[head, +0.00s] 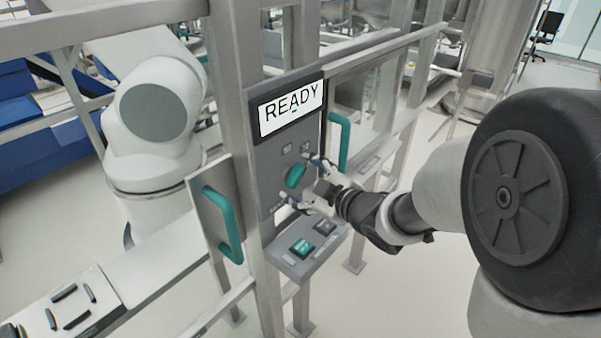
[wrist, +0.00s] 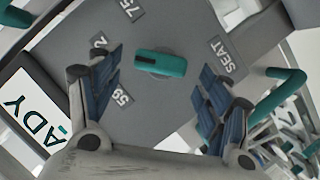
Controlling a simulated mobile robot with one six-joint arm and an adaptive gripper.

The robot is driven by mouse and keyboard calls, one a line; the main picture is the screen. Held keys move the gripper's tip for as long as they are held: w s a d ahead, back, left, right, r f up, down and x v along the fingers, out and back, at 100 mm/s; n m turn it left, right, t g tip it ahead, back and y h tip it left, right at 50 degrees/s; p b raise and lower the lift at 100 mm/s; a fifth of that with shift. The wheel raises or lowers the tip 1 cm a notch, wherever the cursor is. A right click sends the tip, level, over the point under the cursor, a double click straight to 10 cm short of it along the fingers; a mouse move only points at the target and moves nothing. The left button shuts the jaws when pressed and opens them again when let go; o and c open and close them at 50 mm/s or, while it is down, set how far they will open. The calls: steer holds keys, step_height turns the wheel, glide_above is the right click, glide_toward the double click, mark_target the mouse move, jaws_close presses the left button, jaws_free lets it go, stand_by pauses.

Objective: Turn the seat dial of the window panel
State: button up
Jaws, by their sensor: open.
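The window panel (head: 268,160) is a grey upright plate below a screen reading READY. Its teal dial (head: 295,176) is an elongated knob, tilted in the head view. My gripper (head: 294,177) is in front of the panel, fingers spread on either side of the dial. In the wrist view its blue-padded fingers (wrist: 158,85) are apart, with a gap to the dial on both sides.
The READY screen (head: 291,108) is above the dial. A shelf with a teal button (head: 302,248) juts out below. Teal handles stand to the left (head: 223,225) and right (head: 340,142) of the panel. A white robot arm (head: 155,115) stands behind the frame at left.

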steer(key=shift+x, duration=1)
steer(key=shift+r, duration=0.1)
steer(key=c, duration=1)
